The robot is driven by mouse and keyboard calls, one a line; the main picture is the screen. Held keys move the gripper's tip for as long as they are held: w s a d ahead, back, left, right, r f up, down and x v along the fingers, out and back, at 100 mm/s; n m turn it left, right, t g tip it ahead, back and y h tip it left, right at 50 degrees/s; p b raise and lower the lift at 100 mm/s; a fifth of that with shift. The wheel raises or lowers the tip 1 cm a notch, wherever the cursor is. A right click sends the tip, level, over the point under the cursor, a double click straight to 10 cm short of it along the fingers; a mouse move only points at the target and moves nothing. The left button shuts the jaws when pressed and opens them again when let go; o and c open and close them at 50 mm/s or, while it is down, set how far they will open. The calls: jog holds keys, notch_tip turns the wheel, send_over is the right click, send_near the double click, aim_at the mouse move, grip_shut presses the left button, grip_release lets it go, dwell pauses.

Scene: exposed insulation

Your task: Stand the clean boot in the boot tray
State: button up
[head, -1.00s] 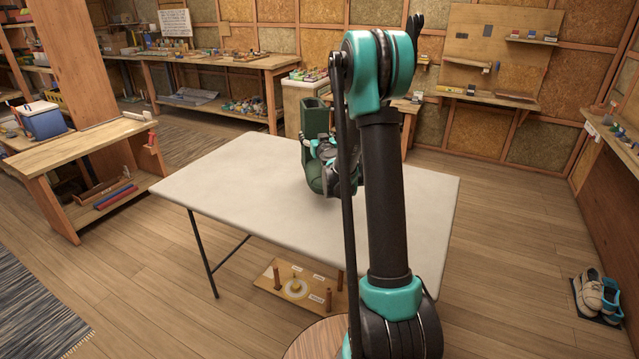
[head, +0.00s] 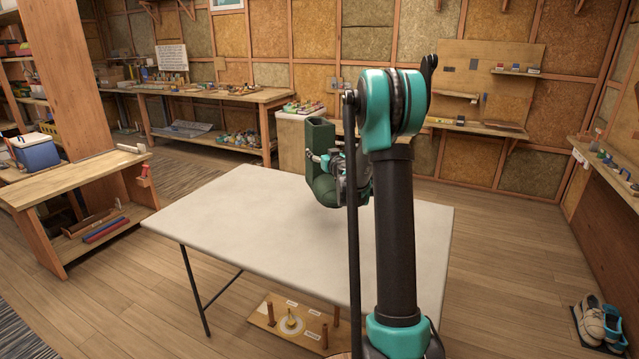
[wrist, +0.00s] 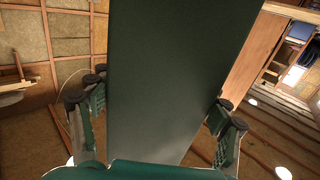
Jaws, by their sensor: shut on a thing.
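The dark green boot (head: 320,135) is upright over the far part of the pale table (head: 250,225), its shaft pointing up and its rounded foot low. My gripper (head: 338,168) is shut on the shaft and partly hides the boot. I cannot tell for sure whether the sole is clear of the tabletop. In the wrist view the green shaft (wrist: 175,70) fills the middle, with the fingers of my gripper (wrist: 157,115) on both sides of it. A dark tray or mat (head: 581,325) with shoes lies on the floor at the right; I cannot tell whether it is the boot tray.
The pale tabletop is otherwise bare. A wooden peg board (head: 289,328) lies below it. A low wooden bench (head: 75,180) stands at the left. A long workbench (head: 215,103) with clutter runs along the back wall. Floor at the right is open up to the shoes (head: 603,322).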

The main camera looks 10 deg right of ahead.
aim_at(321, 179)
notch_tip(321, 179, down, 12)
jog(key=shift+r, duration=0.15)
dwell(0.4)
jog(key=o, duration=1.8)
jog(key=shift+c, duration=0.2)
jog(key=shift+o, duration=0.6)
